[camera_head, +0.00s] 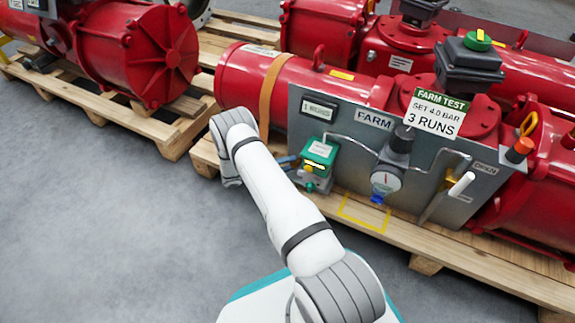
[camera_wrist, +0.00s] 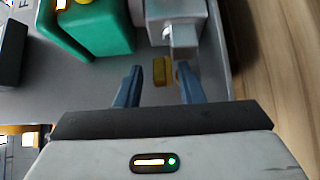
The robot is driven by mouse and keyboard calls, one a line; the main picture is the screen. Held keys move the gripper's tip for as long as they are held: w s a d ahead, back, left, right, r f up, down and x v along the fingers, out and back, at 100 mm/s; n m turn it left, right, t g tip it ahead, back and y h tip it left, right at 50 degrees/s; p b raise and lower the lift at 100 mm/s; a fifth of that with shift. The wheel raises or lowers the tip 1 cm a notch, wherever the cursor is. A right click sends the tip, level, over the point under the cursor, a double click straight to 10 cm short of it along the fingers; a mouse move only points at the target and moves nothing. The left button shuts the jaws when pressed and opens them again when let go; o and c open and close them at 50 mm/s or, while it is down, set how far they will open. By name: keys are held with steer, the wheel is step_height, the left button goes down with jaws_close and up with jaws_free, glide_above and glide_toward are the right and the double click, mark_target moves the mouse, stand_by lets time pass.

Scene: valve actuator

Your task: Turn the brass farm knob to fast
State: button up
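The brass knob (camera_wrist: 161,71) shows in the wrist view as a small yellow block below a grey metal block (camera_wrist: 176,22). My gripper (camera_wrist: 158,82) has its two blue fingers apart, one on each side of the knob. A gap shows at the left finger; whether the right finger touches anything is unclear. In the head view my gripper (camera_head: 291,164) is at the grey FARM panel (camera_head: 352,160), left of the green box (camera_head: 319,153). I cannot make out the knob there, nor read any fast marking.
The green box fills the upper left of the wrist view (camera_wrist: 98,28). On the panel are a counter (camera_head: 319,110), a pressure gauge (camera_head: 386,181) and a white-handled lever (camera_head: 461,185). A sign (camera_head: 435,113) reads "FARM TEST". Red actuators rest on wooden pallets; grey floor lies open at left.

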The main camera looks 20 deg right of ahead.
jaws_close()
steer(key=shift+r+n+t+p, duration=0.2)
steer(key=shift+n+t+p, duration=0.1)
steer(key=shift+t+p, duration=0.2)
steer(key=shift+s+n+t, duration=0.1)
steer(key=shift+n+t, duration=0.2)
steer(key=shift+t, duration=0.2)
steer(key=n+t+p, duration=0.2)
steer(key=t, duration=0.1)
steer(key=n+t+p, duration=0.1)
steer(key=t, duration=0.1)
steer(key=shift+s+r, duration=0.15)
steer(key=shift+s, duration=0.2)
steer(key=n+t+y+p, duration=0.1)
steer(key=t, duration=0.1)
steer(key=n+t+y+p, duration=0.1)
steer(key=n+t, duration=0.1)
steer(key=n+t+p, duration=0.1)
steer(key=t, duration=0.1)
steer(key=shift+s+d+y, duration=0.15)
steer(key=shift+s+y, duration=0.25)
steer(key=shift+s+d+f+n+t+y+p, duration=0.1)
steer(key=shift+n+t+y+p, duration=0.2)
steer(key=shift+n+t+y, duration=0.3)
steer(key=shift+d+f+n+t+y+p, duration=0.1)
steer(key=shift+n+t+y+p, duration=0.25)
steer(key=shift+n+t, duration=0.4)
steer(key=shift+t+y, duration=0.25)
